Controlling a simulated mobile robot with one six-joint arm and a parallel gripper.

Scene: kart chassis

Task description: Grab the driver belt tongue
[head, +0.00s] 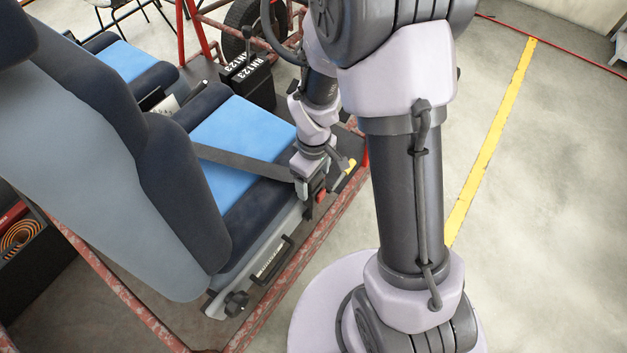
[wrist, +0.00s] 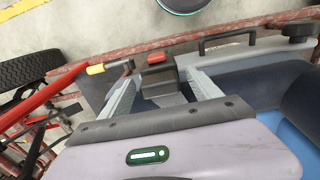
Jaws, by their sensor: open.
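The dark belt (head: 245,162) runs across the blue driver seat cushion to the seat's outer side, where its end is hidden by my gripper. My gripper (head: 311,200) is at that side, pointing down. In the wrist view its two fingers (wrist: 164,92) are open and apart. A dark buckle with a red top (wrist: 157,60) shows between and just beyond the fingertips. A dark grey piece (wrist: 163,91) lies between the fingers, possibly the tongue; I cannot tell whether it touches them. The red of the buckle also shows in the head view (head: 321,197).
A lever with a yellow grip (wrist: 96,69) stands close beside the buckle. A black handle (wrist: 228,40) is on the seat's side. The red kart frame rail (head: 300,250) runs along the outside. Open floor (head: 540,220) lies to the right.

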